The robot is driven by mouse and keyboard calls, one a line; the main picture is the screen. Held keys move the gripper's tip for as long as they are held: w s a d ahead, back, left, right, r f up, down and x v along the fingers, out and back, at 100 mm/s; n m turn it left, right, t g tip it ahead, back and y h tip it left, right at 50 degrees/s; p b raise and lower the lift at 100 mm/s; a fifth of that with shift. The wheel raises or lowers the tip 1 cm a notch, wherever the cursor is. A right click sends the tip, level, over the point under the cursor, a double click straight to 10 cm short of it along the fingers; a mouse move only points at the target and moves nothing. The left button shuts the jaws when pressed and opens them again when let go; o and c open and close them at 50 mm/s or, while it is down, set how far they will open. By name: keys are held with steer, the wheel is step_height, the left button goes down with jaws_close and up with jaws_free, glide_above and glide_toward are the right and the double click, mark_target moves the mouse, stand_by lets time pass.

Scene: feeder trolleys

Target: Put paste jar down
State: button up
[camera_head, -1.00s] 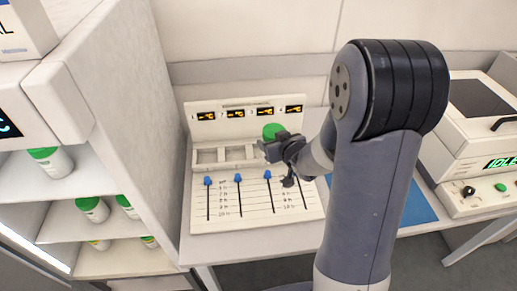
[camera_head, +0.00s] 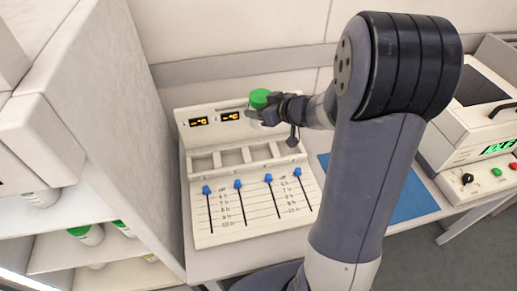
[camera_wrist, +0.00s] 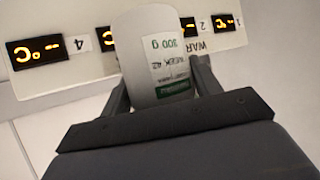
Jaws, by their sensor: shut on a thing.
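The paste jar (camera_head: 260,99) is white with a green lid. My gripper (camera_head: 262,112) is shut on it and holds it upright, in front of the display panel of the white warming unit (camera_head: 207,239). In the wrist view the jar (camera_wrist: 150,40) sits between the two fingers of my gripper (camera_wrist: 155,85), its label reading 300 g. The unit has a row of empty square wells (camera_head: 203,164) below the displays. The jar is above and behind these wells in the head view, apart from them. The right part of the display panel is hidden by my arm.
A shelf (camera_head: 75,255) with several green-lidded jars (camera_head: 88,234) stands at left. Blue sliders (camera_head: 238,184) stand on the unit's front. A blue mat (camera_head: 405,203) lies to the right, partly behind my arm. A machine with buttons (camera_head: 485,165) stands at far right.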

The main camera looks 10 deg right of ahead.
step_height(320, 180, down, 16)
steer(key=b, duration=0.4)
steer(key=shift+r, duration=0.15)
steer(key=o, duration=0.7)
steer(key=shift+f+b, duration=0.25)
steer(key=shift+b, duration=0.05)
steer(key=o, duration=0.5)
steer(key=shift+r, duration=0.1)
steer(key=shift+r, duration=0.25)
steer(key=p+v, duration=0.1)
steer(key=v, duration=1.1)
steer(key=shift+p, duration=0.4)
